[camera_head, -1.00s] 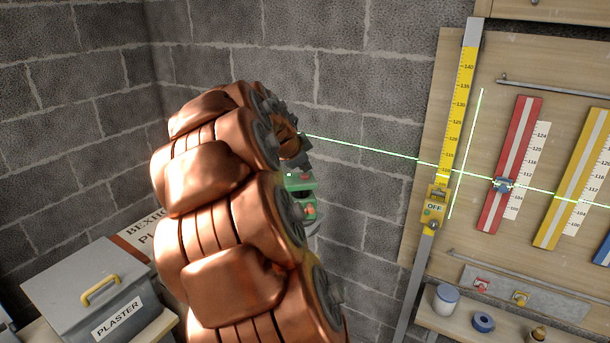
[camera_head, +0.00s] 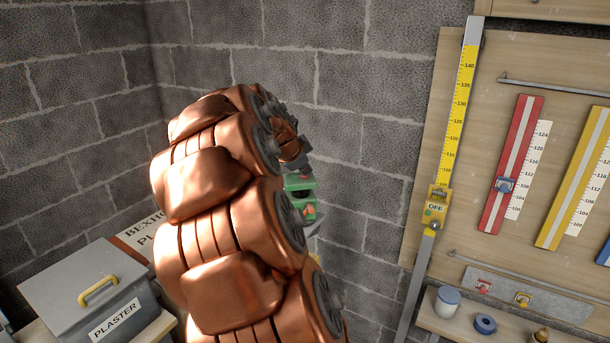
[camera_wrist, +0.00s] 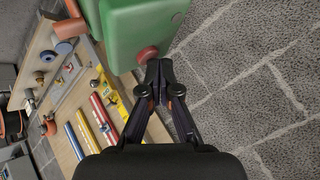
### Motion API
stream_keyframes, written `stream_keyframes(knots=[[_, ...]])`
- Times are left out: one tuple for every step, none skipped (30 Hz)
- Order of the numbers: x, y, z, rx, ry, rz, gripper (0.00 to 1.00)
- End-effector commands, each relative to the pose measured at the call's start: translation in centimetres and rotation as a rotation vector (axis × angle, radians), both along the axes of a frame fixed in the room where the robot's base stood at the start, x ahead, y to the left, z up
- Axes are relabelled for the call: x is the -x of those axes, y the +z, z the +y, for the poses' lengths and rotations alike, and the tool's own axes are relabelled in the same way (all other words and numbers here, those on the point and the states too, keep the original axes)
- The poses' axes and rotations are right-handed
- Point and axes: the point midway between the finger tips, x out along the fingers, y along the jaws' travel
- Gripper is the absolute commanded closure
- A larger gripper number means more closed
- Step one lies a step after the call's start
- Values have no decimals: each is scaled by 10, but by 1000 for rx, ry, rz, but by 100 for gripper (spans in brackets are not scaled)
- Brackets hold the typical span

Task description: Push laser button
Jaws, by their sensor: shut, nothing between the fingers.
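The green laser box (camera_head: 306,184) shows in the head view just behind my arm, partly hidden by it. In the wrist view the green box (camera_wrist: 140,30) fills the top middle, with a round red button (camera_wrist: 147,54) on its lower side. My gripper (camera_wrist: 158,68) is shut and empty, its fingertips right at the red button. I cannot tell whether they touch it. No laser line shows on the wall or the board.
A wooden board (camera_head: 500,75) at the right carries a yellow scale (camera_head: 462,105) and coloured rulers. A grey plaster box (camera_head: 85,285) stands at the lower left. A grey block wall (camera_head: 365,150) is behind the laser box.

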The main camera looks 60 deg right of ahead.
Motion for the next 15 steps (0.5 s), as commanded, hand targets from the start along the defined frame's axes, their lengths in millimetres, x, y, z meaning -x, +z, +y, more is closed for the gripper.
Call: stream_keyframes(knots=[[0,0,0,1,1,-1,100],[0,1,0,1,1,-1,100],[0,2,0,1,1,-1,100],[0,3,0,1,1,-1,100],[0,4,0,2,1,-1,100],[-1,6,0,3,1,-1,100],[-1,7,0,3,1,-1,100],[-1,8,0,3,1,-1,100],[-1,9,0,1,1,-1,100],[-1,9,0,1,1,-1,100],[-1,9,0,1,1,-1,100],[0,9,0,1,1,-1,100],[0,9,0,1,1,-1,100],[0,9,0,1,1,-1,100],[0,9,0,1,1,-1,100]])
